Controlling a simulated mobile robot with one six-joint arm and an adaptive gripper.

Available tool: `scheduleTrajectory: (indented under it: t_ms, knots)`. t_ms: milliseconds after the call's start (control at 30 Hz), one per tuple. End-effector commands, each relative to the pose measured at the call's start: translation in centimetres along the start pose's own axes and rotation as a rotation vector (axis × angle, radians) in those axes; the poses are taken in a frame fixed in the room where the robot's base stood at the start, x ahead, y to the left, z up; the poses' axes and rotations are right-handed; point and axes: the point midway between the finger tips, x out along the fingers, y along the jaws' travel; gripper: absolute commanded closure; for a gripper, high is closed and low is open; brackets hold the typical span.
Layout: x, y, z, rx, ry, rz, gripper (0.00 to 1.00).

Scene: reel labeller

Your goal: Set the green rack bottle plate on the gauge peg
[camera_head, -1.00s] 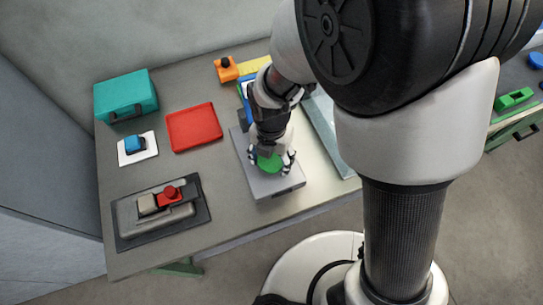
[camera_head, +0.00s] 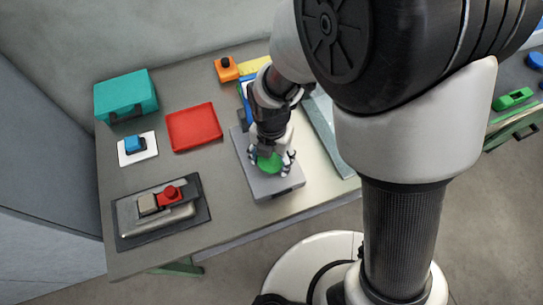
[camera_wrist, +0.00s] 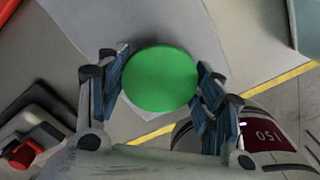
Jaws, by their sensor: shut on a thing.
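The green round plate (camera_wrist: 160,78) is between the two fingers of my gripper (camera_wrist: 158,88) in the wrist view. The fingers are shut on its left and right edges. In the head view the plate (camera_head: 268,163) and my gripper (camera_head: 271,160) are over the grey box-like base (camera_head: 278,187) on the table. The gauge peg is not visible; the plate and gripper may hide it. I cannot tell whether the plate touches anything below it.
A red tray (camera_head: 193,127), a teal case (camera_head: 126,95), a blue piece on a white pad (camera_head: 137,148) and a grey device with a red knob (camera_head: 162,211) stand to the left. An orange block (camera_head: 226,70) is behind. Bare table lies between them.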

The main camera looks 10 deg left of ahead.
Motion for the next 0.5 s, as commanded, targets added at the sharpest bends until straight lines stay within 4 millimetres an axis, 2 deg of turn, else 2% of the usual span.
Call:
scheduleTrajectory:
  t_ms: [500]
  knots:
    - [0.78, 0.00, -0.01, 0.000, 0.000, 0.000, 0.65]
